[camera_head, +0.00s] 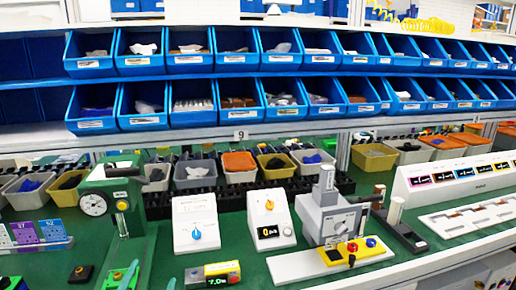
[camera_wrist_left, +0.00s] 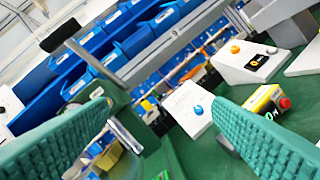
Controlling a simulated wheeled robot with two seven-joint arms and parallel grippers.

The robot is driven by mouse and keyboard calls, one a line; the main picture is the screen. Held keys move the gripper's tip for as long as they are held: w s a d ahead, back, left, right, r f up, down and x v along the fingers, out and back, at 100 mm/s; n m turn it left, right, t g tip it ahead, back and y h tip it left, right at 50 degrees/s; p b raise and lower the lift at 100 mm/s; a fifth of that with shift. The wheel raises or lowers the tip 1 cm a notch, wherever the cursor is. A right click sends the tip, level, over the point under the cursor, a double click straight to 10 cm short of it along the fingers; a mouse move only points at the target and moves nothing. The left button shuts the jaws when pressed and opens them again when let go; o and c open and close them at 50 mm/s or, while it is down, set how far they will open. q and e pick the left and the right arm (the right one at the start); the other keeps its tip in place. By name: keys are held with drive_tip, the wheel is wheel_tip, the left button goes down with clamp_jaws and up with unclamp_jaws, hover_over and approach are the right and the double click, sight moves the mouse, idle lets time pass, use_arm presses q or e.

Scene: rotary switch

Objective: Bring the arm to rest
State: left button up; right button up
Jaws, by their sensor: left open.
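The rotary switch box (camera_head: 195,224) is white and sloped, with a blue knob, and stands on the green bench top. In the left wrist view the box (camera_wrist_left: 188,108) shows beyond my fingers. My left gripper (camera_wrist_left: 163,108) has two green ribbed fingers spread wide, with nothing held between them. My right gripper is in neither view.
A white box with an orange knob and display (camera_head: 270,220) stands right of the switch box. A green dial press (camera_head: 100,200) is at left. A yellow unit (camera_head: 212,274) with a red button lies in front. A grey machine (camera_head: 330,215) stands at right. Blue bins (camera_head: 190,60) fill the shelves behind.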

use_arm(q)
drive_tip(key=s+a+f+n+g+y, duration=0.1)
drive_tip(key=s+f+n+g, duration=0.3)
drive_tip(key=f, duration=0.3)
drive_tip(key=s+a+f+n+g+y, duration=0.1)
drive_tip(key=s+a+f+n+g, duration=0.1)
drive_tip(key=s+f+g, duration=0.4)
drive_tip(key=s+d+f+g+h, duration=0.1)
drive_tip(key=s+d+f+g, duration=0.2)
drive_tip(key=s, duration=0.4)
drive_tip(key=s+d+f+g+h, duration=0.1)
drive_tip(key=s+f+g, duration=0.2)
drive_tip(key=s+f, duration=0.3)
wheel_tip(320, 180, down, 22)
drive_tip(key=s+g+p, duration=0.1)
drive_tip(key=s+p, duration=0.1)
drive_tip(key=p, duration=0.1)
drive_tip(key=s+a+f+g+p, duration=0.1)
drive_tip(key=s+a+f, duration=0.1)
drive_tip(key=s+f, duration=1.3)
drive_tip(key=shift+s+a+g+p, duration=0.3)
drive_tip(key=shift+s+a+p, duration=0.1)
drive_tip(key=shift+s, duration=0.45)
